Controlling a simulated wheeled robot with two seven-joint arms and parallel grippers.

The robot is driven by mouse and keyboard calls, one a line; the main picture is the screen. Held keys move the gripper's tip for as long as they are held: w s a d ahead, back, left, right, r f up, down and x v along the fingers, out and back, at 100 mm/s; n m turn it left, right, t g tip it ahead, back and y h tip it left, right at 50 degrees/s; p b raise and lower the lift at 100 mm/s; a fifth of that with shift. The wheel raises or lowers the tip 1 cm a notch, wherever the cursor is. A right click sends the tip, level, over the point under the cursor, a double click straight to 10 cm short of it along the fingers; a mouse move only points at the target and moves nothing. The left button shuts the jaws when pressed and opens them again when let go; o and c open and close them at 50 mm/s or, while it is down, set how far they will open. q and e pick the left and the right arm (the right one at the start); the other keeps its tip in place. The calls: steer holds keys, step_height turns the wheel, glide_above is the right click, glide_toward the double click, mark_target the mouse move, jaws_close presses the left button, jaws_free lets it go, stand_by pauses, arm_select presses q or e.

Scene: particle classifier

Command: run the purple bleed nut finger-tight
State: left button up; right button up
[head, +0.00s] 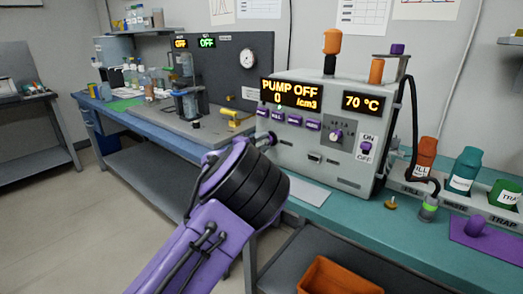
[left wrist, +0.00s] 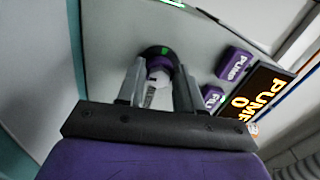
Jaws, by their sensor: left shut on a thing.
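The piece sits in front of a round dark fitting (left wrist: 164,50) with a green mark, on the pale panel. In the head view my black wrist and purple forearm cover most of the gripper; only its end (head: 264,142) shows at the left of the grey pump machine's (head: 320,158) front. The nut cannot be made out there. My right gripper is not in view.
The display (head: 292,93) reads PUMP OFF and 0. Purple buttons (head: 295,119) sit close to the left gripper. A black hose (head: 411,125) hangs at the machine's right, near several bottles (head: 464,170) and a purple mat (head: 490,236). An orange bin (head: 338,277) stands below.

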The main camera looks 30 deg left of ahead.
arm_select(q)
steer(key=shift+f+m+b, duration=0.3)
steer(key=shift+f+m, duration=0.05)
steer(key=shift+m, duration=0.05)
stand_by(0.4)
steer(key=o, duration=1)
steer(key=shift+s, duration=0.1)
steer(key=shift+o, duration=0.2)
steer(key=shift+r, duration=0.2)
steer(key=shift+s, duration=0.1)
steer(key=s+b, duration=0.1)
steer(key=s, duration=0.9)
steer(key=shift+s+a, duration=0.2)
steer(key=shift+a, duration=0.2)
